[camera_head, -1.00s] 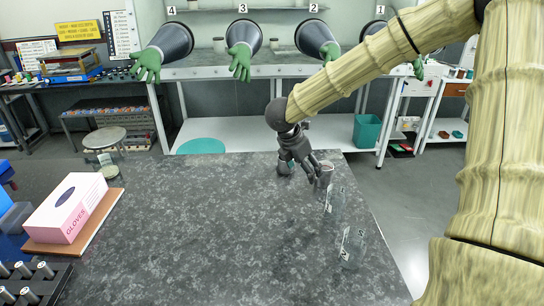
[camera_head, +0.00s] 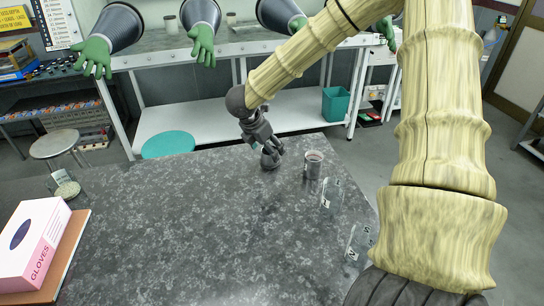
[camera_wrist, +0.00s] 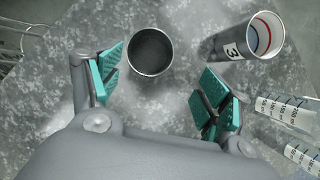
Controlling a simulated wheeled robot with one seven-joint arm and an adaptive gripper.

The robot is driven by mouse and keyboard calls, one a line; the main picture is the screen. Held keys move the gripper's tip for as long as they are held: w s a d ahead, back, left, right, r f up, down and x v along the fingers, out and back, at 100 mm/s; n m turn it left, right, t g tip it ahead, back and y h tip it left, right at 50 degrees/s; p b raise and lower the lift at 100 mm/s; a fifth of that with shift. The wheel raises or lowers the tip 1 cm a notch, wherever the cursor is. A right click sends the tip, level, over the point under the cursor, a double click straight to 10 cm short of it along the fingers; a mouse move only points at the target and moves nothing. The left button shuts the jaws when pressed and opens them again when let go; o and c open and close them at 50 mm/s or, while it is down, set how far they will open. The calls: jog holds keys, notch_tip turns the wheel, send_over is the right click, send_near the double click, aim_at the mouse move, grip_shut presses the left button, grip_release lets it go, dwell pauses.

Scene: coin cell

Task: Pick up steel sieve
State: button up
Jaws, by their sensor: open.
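The steel sieve (camera_wrist: 151,50) is a round metal cup with a dark inside in the wrist view. It stands upright on the table, just beyond and between my fingertips. My gripper (camera_wrist: 160,82) is open and empty, with a teal-padded finger to each side of the sieve's near edge. In the head view my gripper (camera_head: 270,155) is low over the far part of the table. The sieve is largely hidden behind it there, and I cannot tell its outline.
A metal cup marked 3 (camera_wrist: 238,40) stands right of the sieve; it also shows in the head view (camera_head: 313,165). Clear measuring cylinders (camera_head: 331,195) stand nearer the right edge. A pink glove box (camera_head: 30,245) is at left. The middle of the grey table (camera_head: 190,230) is clear.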

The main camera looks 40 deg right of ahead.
aim_at(265, 151)
jog(key=w+f, duration=0.2)
jog(key=shift+w, duration=0.3)
jog(key=shift+d+f+p, duration=0.3)
jog(key=shift+d+p, duration=0.1)
jog(key=shift+p, duration=0.05)
jog(key=shift+s+d+f+p, duration=0.35)
jog(key=shift+s+d+p, duration=0.2)
jog(key=shift+d, duration=0.2)
jog(key=shift+w+d+f, duration=0.2)
jog(key=shift+w+f, duration=0.05)
jog(key=shift+f, duration=0.45)
jog(key=shift+w+d+f, duration=0.15)
jog(key=shift+w+f, duration=0.05)
jog(key=shift+f, duration=0.45)
jog(key=shift+s+r, duration=0.2)
jog(key=shift+s, duration=0.1)
jog(key=shift+w+f, duration=0.1)
jog(key=shift+w, duration=0.05)
jog(key=c, duration=1.1)
